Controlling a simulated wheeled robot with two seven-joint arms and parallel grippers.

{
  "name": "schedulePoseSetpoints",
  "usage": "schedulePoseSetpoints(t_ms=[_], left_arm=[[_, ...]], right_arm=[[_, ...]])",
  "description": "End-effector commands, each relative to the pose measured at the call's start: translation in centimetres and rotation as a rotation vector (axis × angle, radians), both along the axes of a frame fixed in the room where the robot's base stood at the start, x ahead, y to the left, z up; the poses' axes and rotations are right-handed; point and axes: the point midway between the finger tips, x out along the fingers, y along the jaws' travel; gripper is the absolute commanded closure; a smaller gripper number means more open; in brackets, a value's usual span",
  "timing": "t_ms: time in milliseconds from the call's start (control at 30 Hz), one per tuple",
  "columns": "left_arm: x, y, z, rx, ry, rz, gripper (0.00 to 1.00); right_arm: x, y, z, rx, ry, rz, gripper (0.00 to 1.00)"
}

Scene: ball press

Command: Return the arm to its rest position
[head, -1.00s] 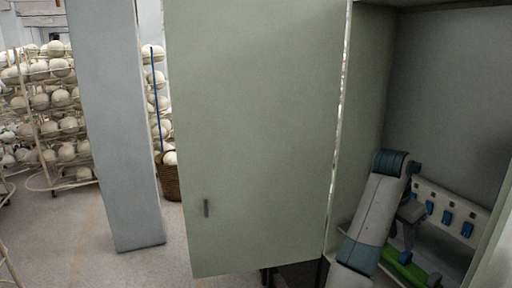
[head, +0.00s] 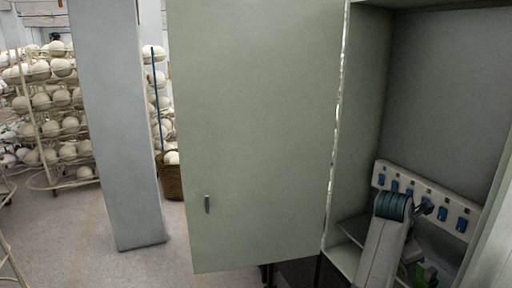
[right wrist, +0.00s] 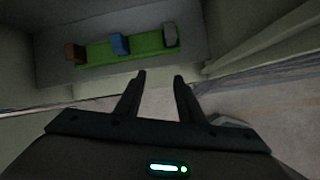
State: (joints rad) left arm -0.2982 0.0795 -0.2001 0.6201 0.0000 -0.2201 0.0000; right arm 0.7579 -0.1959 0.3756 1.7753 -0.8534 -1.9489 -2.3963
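My right arm reaches into the open cabinet (head: 440,75) at the right of the head view, bent at a teal joint. In the right wrist view my right gripper (right wrist: 160,76) is open, with nothing between its two dark fingers. Its fingertips point toward a green strip (right wrist: 100,52) but show apart from it. On the strip stand a brown block (right wrist: 75,53), a blue block (right wrist: 120,44) and a grey block (right wrist: 170,35). In the head view my arm hides most of the strip. My left gripper is not in view.
The cabinet's door (head: 260,130) stands open to the left of the arm. A pale rail (head: 450,205) with several blue clips is inside the cabinet. A grey pillar (head: 115,130), ball racks (head: 55,110) and a wicker basket (head: 172,180) stand farther left.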

Motion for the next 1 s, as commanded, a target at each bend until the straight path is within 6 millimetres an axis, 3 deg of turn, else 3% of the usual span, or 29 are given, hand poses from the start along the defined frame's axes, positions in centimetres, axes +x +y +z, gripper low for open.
schedulePoseSetpoints(t_ms=[200,467,767,1000], left_arm=[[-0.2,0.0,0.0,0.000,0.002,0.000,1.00],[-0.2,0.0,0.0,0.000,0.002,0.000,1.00],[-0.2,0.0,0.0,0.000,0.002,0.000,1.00],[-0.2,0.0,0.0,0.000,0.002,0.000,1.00]], right_arm=[[-3.3,-0.7,-5.9,0.004,-0.128,-0.193,0.65],[-8.4,0.2,-12.6,0.067,-0.315,-0.423,0.65],[-15.9,3.4,-19.1,0.227,-0.476,-0.663,0.65],[-23.3,7.6,-22.9,0.412,-0.527,-0.874,0.65]])
